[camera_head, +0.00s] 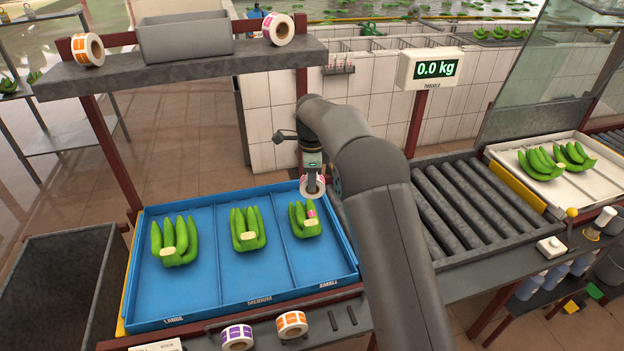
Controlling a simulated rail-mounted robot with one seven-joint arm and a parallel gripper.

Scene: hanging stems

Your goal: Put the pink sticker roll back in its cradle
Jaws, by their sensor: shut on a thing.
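My gripper (312,180) is shut on the pink sticker roll (318,189), a white roll with a pinkish-red edge. It holds the roll above the blue tray's right compartment, marked small. The roll is partly hidden by the gripper fingers. Under it, a green banana cluster (305,222) carries a small pink sticker (311,213). On the front ledge, two dark upright pegs or slots (342,317) stand empty to the right of the other rolls; they look like the cradle, but I cannot tell surely.
A purple roll (237,337) and an orange roll (291,324) sit on the front ledge. The blue tray (200,312) holds banana clusters in three compartments. Above, a shelf (190,66) bears a grey bin (186,38) and two rolls. A scale display (430,68) and rollers lie right.

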